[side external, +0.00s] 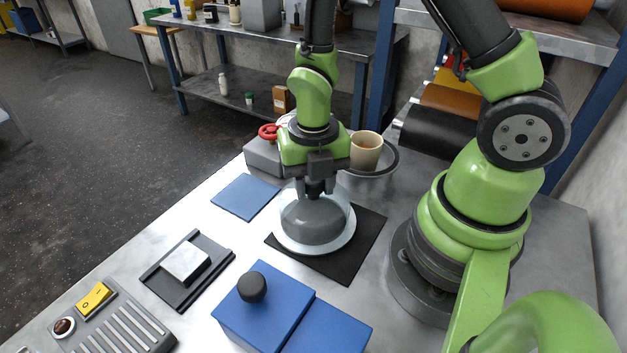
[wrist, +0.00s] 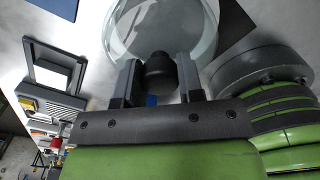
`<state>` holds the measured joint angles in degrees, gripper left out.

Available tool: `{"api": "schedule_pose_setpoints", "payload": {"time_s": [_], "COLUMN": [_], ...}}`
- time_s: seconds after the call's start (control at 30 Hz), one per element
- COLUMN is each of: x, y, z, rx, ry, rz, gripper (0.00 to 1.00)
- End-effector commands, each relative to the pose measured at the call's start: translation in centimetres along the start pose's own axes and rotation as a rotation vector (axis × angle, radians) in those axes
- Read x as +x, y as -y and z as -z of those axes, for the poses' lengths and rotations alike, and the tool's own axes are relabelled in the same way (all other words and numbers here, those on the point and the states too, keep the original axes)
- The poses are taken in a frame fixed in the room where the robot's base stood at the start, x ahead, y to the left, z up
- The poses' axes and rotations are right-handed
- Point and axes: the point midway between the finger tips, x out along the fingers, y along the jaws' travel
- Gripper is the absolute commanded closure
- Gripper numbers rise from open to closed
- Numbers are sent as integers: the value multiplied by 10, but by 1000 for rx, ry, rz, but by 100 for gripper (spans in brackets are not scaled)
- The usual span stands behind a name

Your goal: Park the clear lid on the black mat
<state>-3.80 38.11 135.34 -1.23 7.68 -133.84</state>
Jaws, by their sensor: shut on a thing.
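The clear lid (side external: 340,235) is a see-through dome with a pale rim. In the side view it is over the black mat (side external: 362,243), its rim reaching past the mat's left edge. I cannot tell whether the rim touches the mat. My gripper (side external: 316,190) points down at the top of the lid. In the wrist view, my gripper (wrist: 160,82) has its two fingers on either side of the lid's dark knob (wrist: 160,70), shut on it. The lid (wrist: 165,25) fills the top middle there, and part of the black mat (wrist: 236,22) shows beside it.
Blue boxes (side external: 262,310), one with a black knob, stand in front. A flat blue mat (side external: 245,197) lies left of the lid. A beige cup (side external: 366,150) and a grey block with a red handwheel (side external: 268,132) are behind. A dark fixture (side external: 165,283) and switch panel (side external: 120,325) lie front left.

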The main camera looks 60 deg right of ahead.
Motion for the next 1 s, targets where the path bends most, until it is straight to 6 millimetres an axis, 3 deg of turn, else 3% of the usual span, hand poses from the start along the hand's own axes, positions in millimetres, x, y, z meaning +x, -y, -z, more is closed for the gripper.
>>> {"api": "schedule_pose_setpoints", "payload": {"time_s": [0.37,0.4,0.5,0.83,1.0], "x": [4,4,3,0,-20], "y": [0,0,0,0,-1], "z": [0,0,0,0,-1], "rx": [1,1,1,1,1], "ry": [1,1,1,2,5], "rz": [-1,-1,-1,-2,-6], "gripper": [100,56,40,40,40]}}
